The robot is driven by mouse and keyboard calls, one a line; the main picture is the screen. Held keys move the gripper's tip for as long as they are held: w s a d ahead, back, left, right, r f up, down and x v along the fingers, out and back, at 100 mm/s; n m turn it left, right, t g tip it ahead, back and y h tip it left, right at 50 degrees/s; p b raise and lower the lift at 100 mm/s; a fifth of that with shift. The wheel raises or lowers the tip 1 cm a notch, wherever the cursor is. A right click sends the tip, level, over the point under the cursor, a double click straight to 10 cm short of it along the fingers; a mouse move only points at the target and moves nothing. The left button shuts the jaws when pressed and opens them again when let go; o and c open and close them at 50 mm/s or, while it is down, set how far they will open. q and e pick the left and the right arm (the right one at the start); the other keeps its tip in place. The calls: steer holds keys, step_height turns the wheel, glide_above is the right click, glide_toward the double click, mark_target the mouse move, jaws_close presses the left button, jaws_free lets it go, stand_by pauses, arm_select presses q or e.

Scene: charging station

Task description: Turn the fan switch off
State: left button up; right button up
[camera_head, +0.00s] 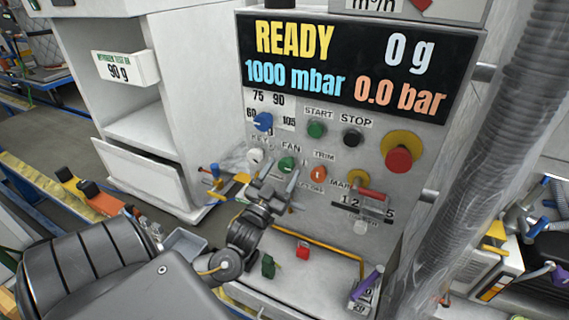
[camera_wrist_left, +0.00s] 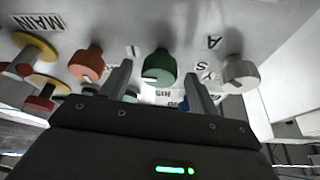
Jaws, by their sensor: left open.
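The fan switch is a green knob (camera_head: 287,163) under the FAN label on the panel of the grey machine (camera_head: 225,140). In the left wrist view the green knob (camera_wrist_left: 159,66) sits between the two finger tips. My left gripper (camera_head: 279,177) is open, just below and in front of the knob in the head view. It also shows in the left wrist view (camera_wrist_left: 158,74), one finger on each side of the knob, with visible gaps. Whether the fingers overlap the knob in depth is hard to tell. My right gripper is not in view.
Close by are an orange knob (camera_head: 318,175), a white key knob (camera_head: 255,156) and a blue knob (camera_head: 263,121). A red emergency button (camera_head: 398,159) and a red-handled valve (camera_head: 370,193) are to the right. A ledge with small red (camera_head: 302,250) and green (camera_head: 268,268) parts lies below.

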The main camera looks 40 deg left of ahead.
arm_select(q)
steer(key=shift+w+a+r, duration=0.1)
steer(key=shift+w+r, duration=0.2)
steer(key=shift+w, duration=0.5)
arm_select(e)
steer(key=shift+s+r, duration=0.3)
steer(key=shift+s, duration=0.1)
arm_select(q)
steer(key=c, duration=1)
steer(key=shift+o, duration=0.2)
